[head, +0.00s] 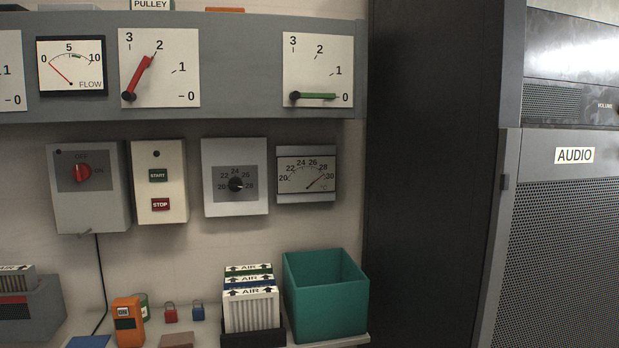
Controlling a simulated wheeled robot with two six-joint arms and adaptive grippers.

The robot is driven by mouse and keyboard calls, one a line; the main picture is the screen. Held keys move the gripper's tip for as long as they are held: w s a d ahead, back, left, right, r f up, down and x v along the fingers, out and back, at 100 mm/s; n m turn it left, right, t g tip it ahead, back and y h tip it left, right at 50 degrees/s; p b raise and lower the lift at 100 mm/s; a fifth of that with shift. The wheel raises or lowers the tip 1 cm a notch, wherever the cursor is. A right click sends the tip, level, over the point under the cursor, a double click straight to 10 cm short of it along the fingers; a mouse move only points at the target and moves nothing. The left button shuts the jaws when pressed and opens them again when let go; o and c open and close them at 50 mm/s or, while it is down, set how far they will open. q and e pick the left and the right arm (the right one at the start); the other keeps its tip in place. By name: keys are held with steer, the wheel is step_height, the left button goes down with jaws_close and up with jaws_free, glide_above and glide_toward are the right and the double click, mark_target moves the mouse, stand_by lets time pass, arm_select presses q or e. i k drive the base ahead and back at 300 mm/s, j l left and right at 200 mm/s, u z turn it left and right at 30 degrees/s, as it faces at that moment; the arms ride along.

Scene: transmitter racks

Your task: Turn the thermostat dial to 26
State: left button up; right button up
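The thermostat (235,205) is a white wall box with a grey scale panel and a small black dial (236,184) in its middle. The numbers run from 20 on the left over 24 at the top to the high twenties on the right. The dial's mark seems to point right, towards the highest number, but it is small and hard to read. The temperature gauge (306,175) to its right has a needle pointing up and right, near 30. Neither of my grippers is in view.
A start/stop box (159,182) and a red rotary switch box (85,185) hang to the left. Below stand air filters (250,310) in a black holder and a green bin (325,300). A grey lever panel (240,60) is above. A dark rack (430,170) stands right.

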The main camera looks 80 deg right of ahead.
mark_target(235, 184)
steer(key=z, duration=2.25)
steer(key=i+j+z, duration=0.1)
steer(key=z, duration=0.95)
